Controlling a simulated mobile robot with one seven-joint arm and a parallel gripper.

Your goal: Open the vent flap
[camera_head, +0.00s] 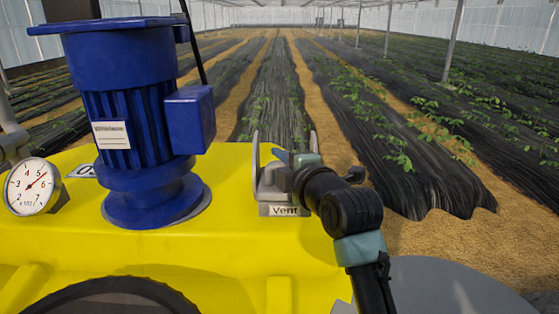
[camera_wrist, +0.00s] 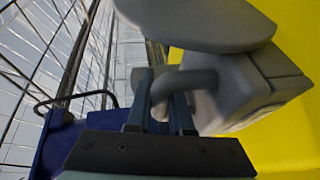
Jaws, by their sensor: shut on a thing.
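The vent (camera_head: 268,182) is a grey metal fitting at the yellow tank's far right edge, behind a "Vent" label (camera_head: 285,211). In the wrist view a grey curved handle (camera_wrist: 190,78) joins a grey block (camera_wrist: 240,92), and a rounded grey plate (camera_wrist: 200,22) is above it. My gripper (camera_wrist: 160,98) is shut on the handle, with its fingers on either side of the bar. In the head view my gripper (camera_head: 292,160) reaches the vent from the right and hides part of it. I cannot tell how far the flap is open.
A tall blue motor (camera_head: 130,110) stands on the yellow tank (camera_head: 220,245) left of the vent. A pressure gauge (camera_head: 32,187) is at the far left. Plant rows under black film (camera_head: 400,150) lie beyond the tank.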

